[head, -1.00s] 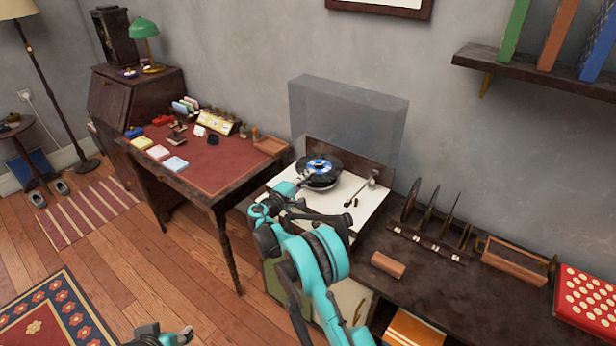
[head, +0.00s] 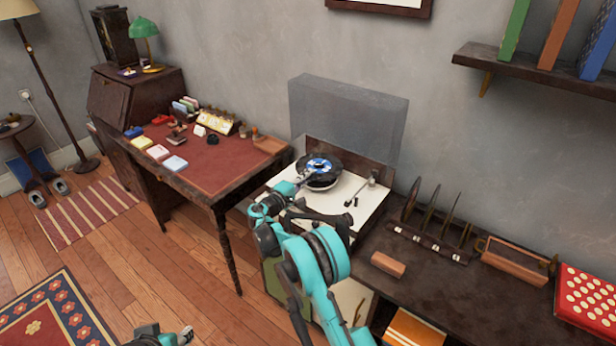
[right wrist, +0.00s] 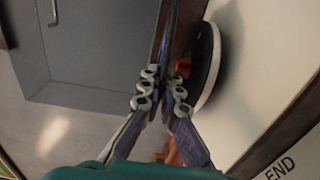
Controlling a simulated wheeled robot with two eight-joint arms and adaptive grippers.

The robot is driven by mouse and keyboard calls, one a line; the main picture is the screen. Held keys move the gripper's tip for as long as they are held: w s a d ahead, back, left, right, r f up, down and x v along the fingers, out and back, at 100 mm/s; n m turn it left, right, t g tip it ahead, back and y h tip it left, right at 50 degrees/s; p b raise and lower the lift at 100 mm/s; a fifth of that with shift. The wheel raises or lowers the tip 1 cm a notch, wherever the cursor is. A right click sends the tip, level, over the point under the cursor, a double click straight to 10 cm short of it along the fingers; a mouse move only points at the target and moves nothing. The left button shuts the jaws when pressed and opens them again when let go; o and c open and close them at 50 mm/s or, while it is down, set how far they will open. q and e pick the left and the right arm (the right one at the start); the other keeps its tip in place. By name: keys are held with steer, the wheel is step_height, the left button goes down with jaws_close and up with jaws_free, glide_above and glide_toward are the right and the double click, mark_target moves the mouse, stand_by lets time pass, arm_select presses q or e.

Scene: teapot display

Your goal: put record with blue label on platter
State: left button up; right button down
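The black record with a blue and white label (head: 320,166) is over the turntable's platter (head: 322,186), in the middle of the head view. My right gripper (head: 300,182) is at the record's near left edge. In the right wrist view, my right gripper (right wrist: 163,90) has its fingers closed on the record (right wrist: 170,35), seen nearly edge-on. The platter (right wrist: 213,65) shows beside it as a dark disc with a pale rim. Whether the record touches the platter is unclear. My left gripper (head: 186,334) is partly visible at the bottom edge; its fingers are unclear.
The tonearm (head: 362,189) lies on the cream deck, right of the platter. The clear raised lid (head: 348,115) stands behind. A rack (head: 430,240) with several discs and a small wooden block (head: 388,264) are to the right. A desk (head: 225,185) stands left.

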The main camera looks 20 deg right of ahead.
stand_by(0.4)
steer(key=c, duration=1.6)
jaws_free()
steer(key=shift+c, duration=0.2)
steer(key=shift+a, duration=0.1)
steer(key=v, duration=1.1)
steer(key=shift+s+a, duration=0.25)
steer(key=shift+s, duration=0.05)
steer(key=shift+r, duration=0.1)
